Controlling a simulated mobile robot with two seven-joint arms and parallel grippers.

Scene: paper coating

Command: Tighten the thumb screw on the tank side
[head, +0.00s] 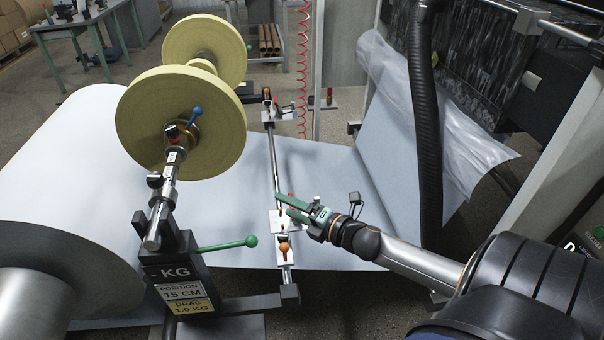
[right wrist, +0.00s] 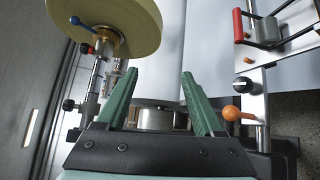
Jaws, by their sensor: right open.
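A steel cross rail (head: 275,150) carries a near bracket with an orange ball knob (head: 284,247) and a far bracket (head: 280,115). The orange knob also shows in the right wrist view (right wrist: 231,113), with a black knob (right wrist: 242,84) beside it on the rail. I cannot tell which knob is the tank-side thumb screw. My right gripper (head: 282,203) has green fingers spread apart and empty, over the near bracket in the head view. In the right wrist view its fingers (right wrist: 158,75) stand left of both knobs. My left gripper is not in view.
Pale paper (head: 330,180) runs beneath the rail. Two yellowish discs (head: 180,135) sit on a shaft at left, above a black stand (head: 185,270) with a green-knobbed lever (head: 250,241). A black hose (head: 424,130) hangs right of the rail, near my right arm.

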